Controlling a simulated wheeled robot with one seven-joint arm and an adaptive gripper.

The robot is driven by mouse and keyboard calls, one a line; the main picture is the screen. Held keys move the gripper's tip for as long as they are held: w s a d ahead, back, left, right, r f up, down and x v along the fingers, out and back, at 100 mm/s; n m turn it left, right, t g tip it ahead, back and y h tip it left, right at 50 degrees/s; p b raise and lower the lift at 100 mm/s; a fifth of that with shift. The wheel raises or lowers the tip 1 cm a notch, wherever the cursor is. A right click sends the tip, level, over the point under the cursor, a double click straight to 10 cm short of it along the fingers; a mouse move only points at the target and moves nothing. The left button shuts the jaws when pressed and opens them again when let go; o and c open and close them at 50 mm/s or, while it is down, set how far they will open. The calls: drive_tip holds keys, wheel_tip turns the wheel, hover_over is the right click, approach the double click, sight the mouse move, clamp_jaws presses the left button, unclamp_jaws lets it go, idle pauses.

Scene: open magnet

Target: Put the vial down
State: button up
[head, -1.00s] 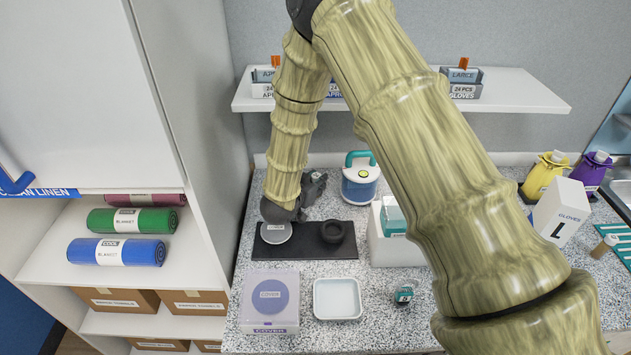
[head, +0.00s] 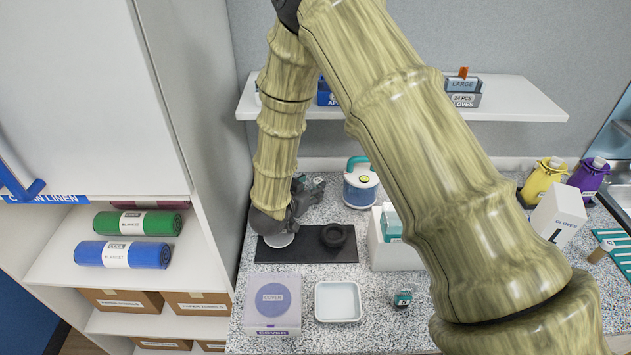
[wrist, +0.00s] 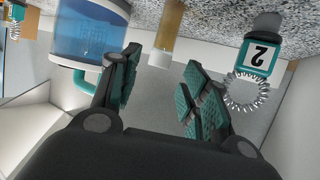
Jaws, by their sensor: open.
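In the wrist view, a slim vial (wrist: 170,28) with an amber body and a pale end stands at the counter, beyond and between my fingertips. My gripper (wrist: 162,72) is open, with teal pads on both fingers and a visible gap between them and nothing gripped. In the head view, my gripper (head: 308,187) is low over the counter, left of the blue jar and behind the black tray. The vial cannot be made out there near my gripper.
A blue jar with a teal handle (head: 360,188) stands close to my gripper. A black tray (head: 300,254) holds a dark ring (head: 333,236). A white dish (head: 338,316) and cover box (head: 271,325) lie nearer.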

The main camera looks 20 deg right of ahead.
drive_tip(key=p+v, duration=0.1)
drive_tip(key=v, duration=0.5)
drive_tip(key=shift+s+p, duration=0.25)
drive_tip(key=shift+p, duration=0.1)
drive_tip(key=shift+a, duration=0.15)
